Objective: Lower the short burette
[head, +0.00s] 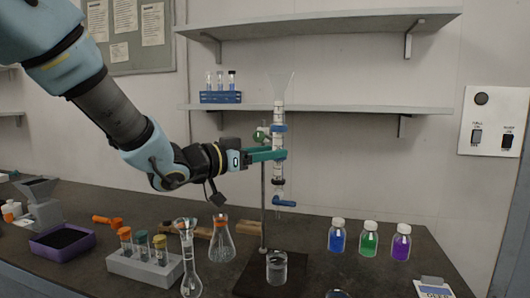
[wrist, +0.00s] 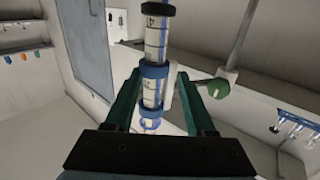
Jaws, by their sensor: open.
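The short burette (head: 278,140) stands upright on its stand in the head view, with a clear funnel at its top and a blue stopcock (head: 285,203) low down. It also shows in the wrist view (wrist: 154,50) as a clear graduated tube with a blue band. The stand's rod (head: 263,200) rises behind it, with a green clamp knob (wrist: 218,88) beside the tube. My gripper (head: 280,154) is at the burette's middle. In the wrist view its two green fingers (wrist: 157,95) are apart, one on each side of the tube. A beaker (head: 277,267) stands below the burette.
Two flasks (head: 221,243) (head: 187,260) and a rack of tubes (head: 145,265) stand on the bench left of the stand. Three capped bottles (head: 369,240) stand to the right. A wall shelf (head: 330,108) runs behind the burette.

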